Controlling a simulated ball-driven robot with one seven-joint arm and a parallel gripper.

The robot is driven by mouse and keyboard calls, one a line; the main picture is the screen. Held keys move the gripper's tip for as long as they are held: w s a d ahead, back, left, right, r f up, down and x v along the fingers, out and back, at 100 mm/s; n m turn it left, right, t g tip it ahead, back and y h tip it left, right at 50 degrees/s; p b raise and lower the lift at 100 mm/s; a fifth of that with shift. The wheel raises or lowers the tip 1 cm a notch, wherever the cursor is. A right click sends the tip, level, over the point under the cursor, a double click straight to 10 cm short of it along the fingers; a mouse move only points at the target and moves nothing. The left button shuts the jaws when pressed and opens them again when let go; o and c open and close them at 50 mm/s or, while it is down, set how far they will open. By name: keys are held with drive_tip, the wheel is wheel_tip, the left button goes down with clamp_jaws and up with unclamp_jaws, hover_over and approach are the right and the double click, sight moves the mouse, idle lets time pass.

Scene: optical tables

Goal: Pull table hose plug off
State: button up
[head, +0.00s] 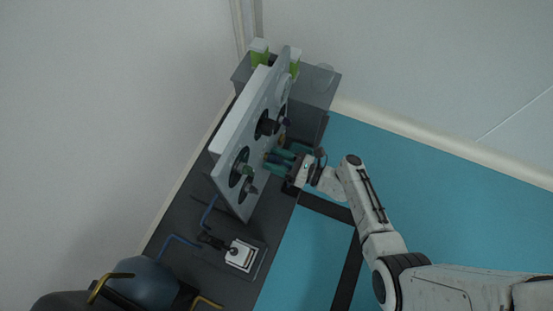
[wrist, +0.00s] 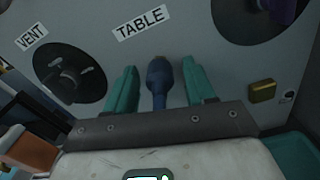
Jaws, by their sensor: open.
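The hose plug (wrist: 158,86) is dark blue with a brassy tip. It sits on the upright pale panel (wrist: 105,55) just below the TABLE label (wrist: 141,24). My gripper (wrist: 159,68) is open, with one teal finger on each side of the plug and a visible gap on both sides. In the head view my gripper (head: 273,160) reaches the panel's right face from the right. The plug's lower end is hidden behind the gripper's dark crossbar in the wrist view. Whether the plug is seated in the panel is hard to tell.
A round black VENT fitting (wrist: 68,74) lies left of the plug, and another dark round fitting (wrist: 262,15) lies upper right. A small brass block (wrist: 263,91) is on the right. In the head view, a white device (head: 240,254) and blue hoses stand on the dark table (head: 190,275).

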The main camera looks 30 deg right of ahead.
drive_tip(key=shift+c, duration=0.2)
clamp_jaws()
idle(0.4)
